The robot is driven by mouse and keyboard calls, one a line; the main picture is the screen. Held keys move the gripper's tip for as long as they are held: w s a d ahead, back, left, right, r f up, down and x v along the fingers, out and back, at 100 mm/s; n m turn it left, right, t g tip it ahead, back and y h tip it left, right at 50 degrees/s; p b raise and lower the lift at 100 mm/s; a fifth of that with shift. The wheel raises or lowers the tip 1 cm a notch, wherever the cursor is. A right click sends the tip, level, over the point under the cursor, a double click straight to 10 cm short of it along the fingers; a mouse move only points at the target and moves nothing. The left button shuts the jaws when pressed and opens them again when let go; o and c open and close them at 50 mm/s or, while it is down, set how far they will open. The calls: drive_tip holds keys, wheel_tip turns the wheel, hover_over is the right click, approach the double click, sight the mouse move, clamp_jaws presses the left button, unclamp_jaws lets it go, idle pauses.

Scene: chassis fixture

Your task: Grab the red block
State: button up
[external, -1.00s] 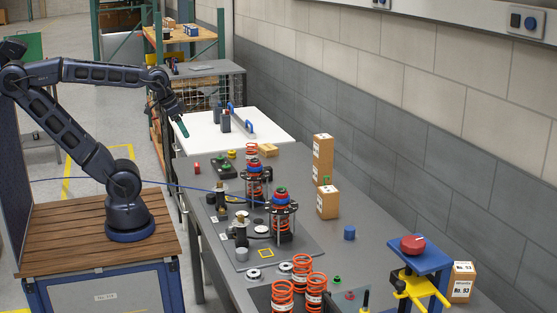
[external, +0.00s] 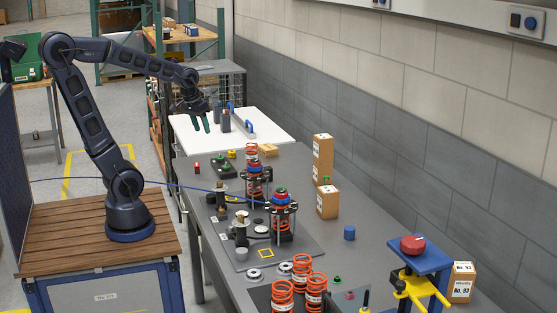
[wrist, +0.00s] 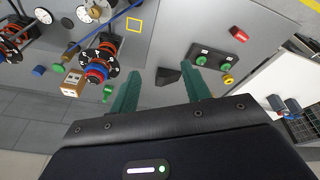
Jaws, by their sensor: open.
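The small red block (external: 197,168) lies near the left edge of the grey workbench (external: 300,181) in the external view. In the wrist view the red block (wrist: 239,34) is at the upper right, beyond the fingers. My gripper (external: 202,124) points down above the far part of the bench, higher than the block and apart from it. In the wrist view my gripper (wrist: 160,90) shows two green fingers spread apart, with nothing held between them.
A black plate with green buttons (external: 222,166) sits right of the block, with a yellow ring (external: 231,154) near it. Orange spring assemblies (external: 281,215) stand along the bench. Cardboard boxes (external: 323,160) stand at the right. A white board (external: 270,139) lies behind.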

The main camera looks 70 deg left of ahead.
drive_tip(key=w+a+f+n+g, duration=0.1)
drive_tip(key=w+a+f+n, duration=0.2)
drive_tip(key=a, duration=0.4)
drive_tip(key=w+a+f+n+g, duration=0.1)
drive_tip(key=a+f+n, duration=0.2)
drive_tip(key=a+f, duration=0.3)
drive_tip(key=n+g, duration=0.1)
drive_tip(key=n, duration=0.3)
hover_over(197, 165)
wheel_tip(197, 165, down, 8)
drive_tip(key=shift+s+a+f+h, duration=0.1)
drive_tip(key=shift+f+h, duration=0.1)
drive_tip(key=shift+h, duration=0.1)
drive_tip(key=shift+a+f, duration=0.2)
drive_tip(key=shift+f, duration=5)
clamp_jaws()
